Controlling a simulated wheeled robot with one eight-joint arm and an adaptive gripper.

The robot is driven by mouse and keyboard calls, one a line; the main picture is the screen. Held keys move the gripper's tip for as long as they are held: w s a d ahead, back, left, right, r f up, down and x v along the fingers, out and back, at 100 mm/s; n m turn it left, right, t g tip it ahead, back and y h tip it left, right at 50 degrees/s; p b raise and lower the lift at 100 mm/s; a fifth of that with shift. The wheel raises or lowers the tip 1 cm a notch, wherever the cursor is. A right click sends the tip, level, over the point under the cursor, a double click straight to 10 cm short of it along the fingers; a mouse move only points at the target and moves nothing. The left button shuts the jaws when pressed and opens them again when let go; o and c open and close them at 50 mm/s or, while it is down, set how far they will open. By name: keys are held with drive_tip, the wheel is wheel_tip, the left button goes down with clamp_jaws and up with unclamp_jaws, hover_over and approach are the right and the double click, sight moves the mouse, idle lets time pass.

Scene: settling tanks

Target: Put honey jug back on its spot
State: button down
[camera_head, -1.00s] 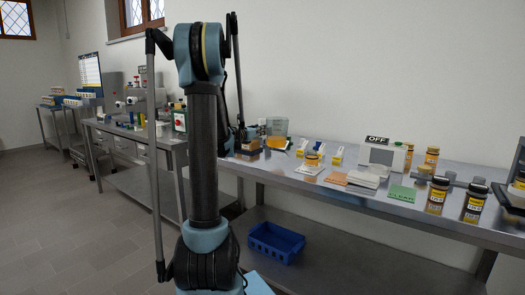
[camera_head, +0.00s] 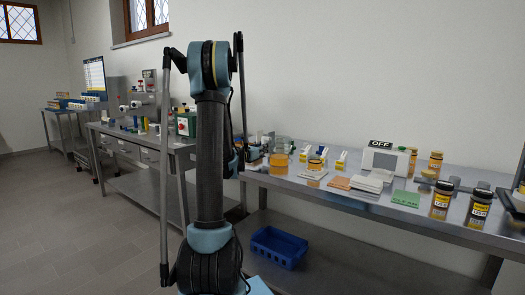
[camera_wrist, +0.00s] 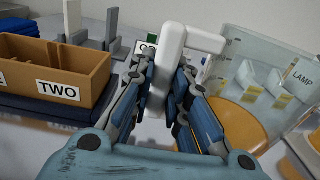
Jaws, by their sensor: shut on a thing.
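The honey jug (camera_head: 280,159) is a clear vessel with amber honey low in it. In the head view it is just right of my arm, low at the steel bench. In the wrist view the clear jug wall (camera_wrist: 231,70) is on the right, with amber honey (camera_wrist: 236,124) below. My gripper (camera_wrist: 165,68) is shut on the jug's white handle (camera_wrist: 171,40). The jug looks about upright. Its underside is hidden, so I cannot tell whether it touches the bench. I cannot make out a marked spot under it.
A brown box labelled TWO (camera_wrist: 57,88) stands left of my gripper. Small labelled items, one reading LAMP (camera_wrist: 300,76), are beyond the jug. Cards, an OFF device (camera_head: 384,159) and dark-lidded jars (camera_head: 440,199) stand farther right on the bench (camera_head: 345,205).

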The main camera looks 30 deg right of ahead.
drive_tip(key=c, duration=1.5)
unclamp_jaws()
drive_tip(key=shift+c, duration=0.2)
drive_tip(key=v, duration=1.1)
drive_tip(key=shift+a, duration=0.3)
drive_tip(key=shift+s+a+m, duration=0.5)
drive_tip(key=shift+a, duration=0.05)
drive_tip(key=s+a+f+m+g+y, duration=0.1)
drive_tip(key=s+a+f+m+y, duration=0.4)
drive_tip(key=s+a, duration=0.5)
drive_tip(key=s+a+f+m+g+y, duration=0.2)
drive_tip(key=s+a+f+m+y, duration=0.3)
drive_tip(key=s+a+m, duration=0.4)
drive_tip(key=s+a+f+m+g+y, duration=0.1)
drive_tip(key=s+a+f+m+y, duration=0.5)
drive_tip(key=s+a, duration=0.5)
drive_tip(key=a+m, duration=0.1)
drive_tip(key=a, duration=0.5)
drive_tip(key=shift+s+a+g+y, duration=0.2)
drive_tip(key=shift+s+g+y, duration=0.1)
